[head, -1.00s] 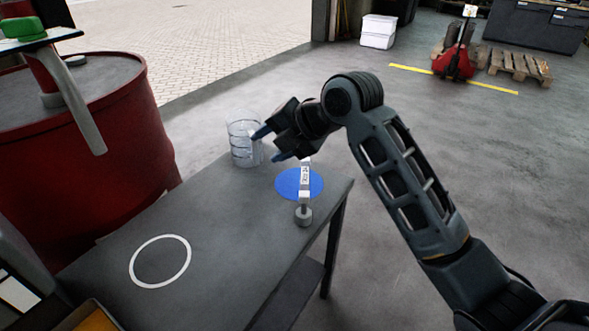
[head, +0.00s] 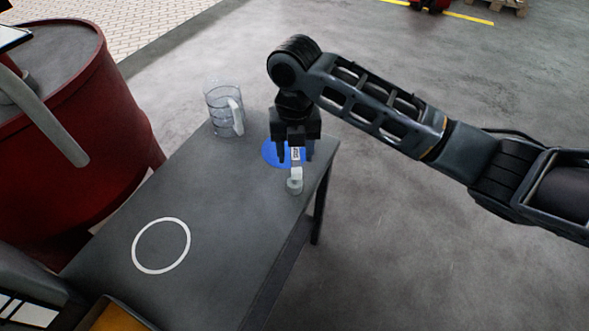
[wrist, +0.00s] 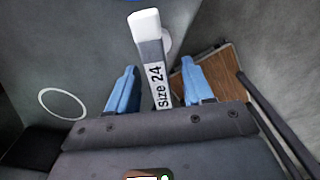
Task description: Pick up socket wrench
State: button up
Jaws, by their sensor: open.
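The socket wrench (head: 296,174) is on the dark table, at the blue disc (head: 269,154) near the table's right edge. A round grey end shows toward the front, and my gripper hides its far part. In the wrist view the wrench (wrist: 155,71) has a white end and a label reading "Size 24". My gripper (head: 295,157) points down over the wrench and is open. In the wrist view its blue fingers (wrist: 158,69) stand on either side of the handle. Contact with the wrench cannot be told.
A clear measuring jug (head: 224,112) stands on the table (head: 215,205) left of my gripper. A white ring (head: 135,247) is marked on the bare front part of the table. A red drum (head: 95,130) stands close on the left. Open floor lies to the right.

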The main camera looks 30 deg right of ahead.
jog(key=shift+f, duration=1.25)
jog(key=shift+c, duration=0.5)
grip_shut()
